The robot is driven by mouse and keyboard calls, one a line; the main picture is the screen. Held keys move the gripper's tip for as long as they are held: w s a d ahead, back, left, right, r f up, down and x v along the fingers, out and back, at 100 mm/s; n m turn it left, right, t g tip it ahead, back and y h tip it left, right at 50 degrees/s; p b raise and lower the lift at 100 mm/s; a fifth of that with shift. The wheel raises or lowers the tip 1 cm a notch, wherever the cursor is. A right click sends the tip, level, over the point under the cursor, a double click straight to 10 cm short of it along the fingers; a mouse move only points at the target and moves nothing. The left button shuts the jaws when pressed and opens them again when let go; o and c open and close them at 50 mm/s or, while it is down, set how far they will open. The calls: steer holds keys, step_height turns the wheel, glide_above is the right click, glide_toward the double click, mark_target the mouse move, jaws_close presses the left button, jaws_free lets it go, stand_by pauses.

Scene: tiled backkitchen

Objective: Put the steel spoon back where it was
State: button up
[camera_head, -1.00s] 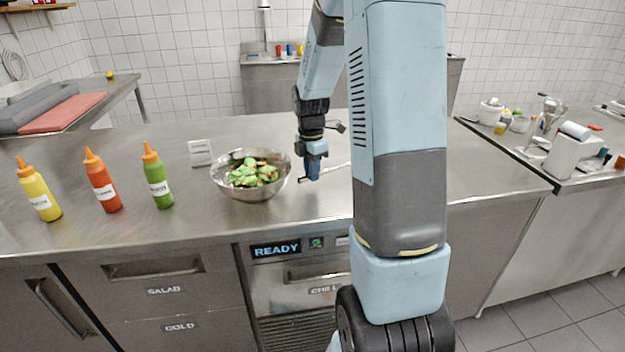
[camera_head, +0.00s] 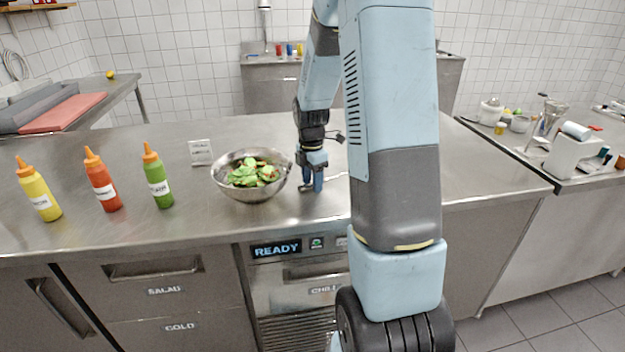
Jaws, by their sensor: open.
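The steel bowl (camera_head: 228,192) of green salad with red bits stands on the steel counter. My gripper (camera_head: 312,186) is just right of the bowl, pointing down, with its fingertips low at the counter top. It is open. A small metallic bit (camera_head: 304,188) shows beside the fingertips and may be part of the steel spoon. The rest of the spoon cannot be made out, and my gripper and arm cover part of that area. I cannot tell whether it touches the fingers.
Yellow (camera_head: 38,190), red (camera_head: 102,181) and green (camera_head: 157,177) squeeze bottles stand left of the bowl. A small white card (camera_head: 201,152) stands behind it. A side counter (camera_head: 535,165) at right holds several utensils. The counter between bottles and bowl is mostly clear.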

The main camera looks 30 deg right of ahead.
steer(key=s+a+r+m+t, duration=0.1)
steer(key=s+a+r+m, duration=0.15)
steer(key=r, duration=0.65)
steer(key=s+a+r+m, duration=0.2)
steer(key=s+r, duration=0.1)
steer(key=r, duration=0.6)
steer(key=s+a+r+m+t, duration=0.2)
steer(key=s+a+r+m, duration=0.1)
steer(key=s+m, duration=0.4)
steer(key=s+a+r+m+t, duration=0.2)
steer(key=s+m, duration=0.5)
steer(key=s, duration=0.5)
steer(key=shift+s+a+r+m+t, duration=0.3)
steer(key=shift+a+r, duration=0.35)
steer(key=shift+a, duration=0.6)
